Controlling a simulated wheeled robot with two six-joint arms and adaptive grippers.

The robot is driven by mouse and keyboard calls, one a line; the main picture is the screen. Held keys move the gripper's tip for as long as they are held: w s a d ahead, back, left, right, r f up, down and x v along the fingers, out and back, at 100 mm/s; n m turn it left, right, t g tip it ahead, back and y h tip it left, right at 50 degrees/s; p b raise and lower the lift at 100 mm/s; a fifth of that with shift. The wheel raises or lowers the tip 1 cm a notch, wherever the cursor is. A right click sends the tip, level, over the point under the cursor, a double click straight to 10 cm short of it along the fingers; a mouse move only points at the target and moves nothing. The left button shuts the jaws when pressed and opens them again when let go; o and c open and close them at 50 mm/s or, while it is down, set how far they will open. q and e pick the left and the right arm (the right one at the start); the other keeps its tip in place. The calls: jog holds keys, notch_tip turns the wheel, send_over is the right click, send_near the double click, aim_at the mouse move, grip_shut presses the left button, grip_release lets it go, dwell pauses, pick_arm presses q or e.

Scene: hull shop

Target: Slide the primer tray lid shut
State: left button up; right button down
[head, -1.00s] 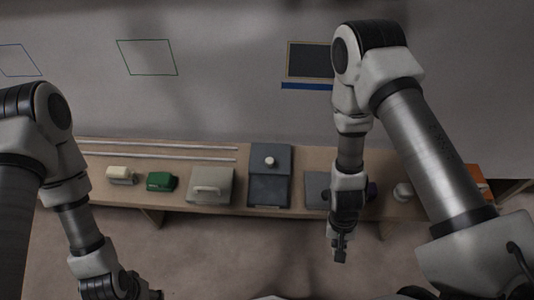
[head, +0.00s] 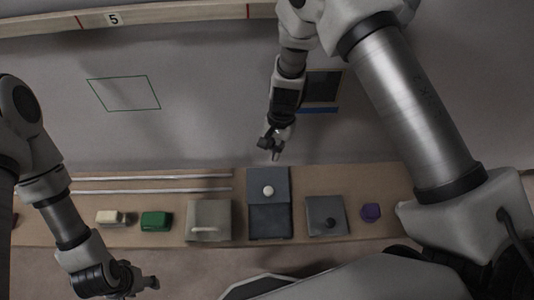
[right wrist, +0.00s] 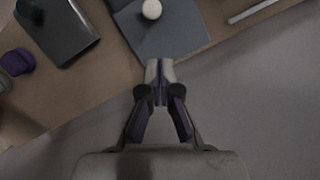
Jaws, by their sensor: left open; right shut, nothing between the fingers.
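The primer tray (head: 270,224) is a dark grey-blue box in the middle of the bench. Its flat lid (head: 254,190) with a round white knob (head: 268,190) sits toward the wall side, with the darker tray part in front of it. The lid (right wrist: 172,38) and its knob (right wrist: 151,9) also show in the right wrist view. My right gripper (head: 274,156) is shut and empty at the wall-side edge of the lid; contact cannot be told. Its fingertips (right wrist: 160,72) point at the lid's edge. My left gripper (head: 153,284) is open and empty, low at the left, away from the tray.
A beige box with a handle (head: 208,215) stands left of the tray, a grey plate with a dark knob (head: 327,226) right. Green (head: 156,220) and cream (head: 110,217) blocks, two rails (head: 150,189) and a purple piece (head: 371,211) lie on the bench.

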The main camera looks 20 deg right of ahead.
jog(key=s+f, duration=0.2)
jog(key=s, duration=0.1)
jog(key=p, duration=0.1)
send_over(273, 186)
jog(key=f, duration=0.6)
jog(key=shift+w, duration=0.25)
jog(key=shift+s+f, duration=0.25)
jog(key=shift+f, duration=0.1)
pick_arm(q)
jog(key=shift+s+r, duration=0.75)
jog(key=shift+w, duration=0.1)
pick_arm(e)
jog(key=shift+w+f, duration=0.1)
jog(key=shift+f, duration=0.05)
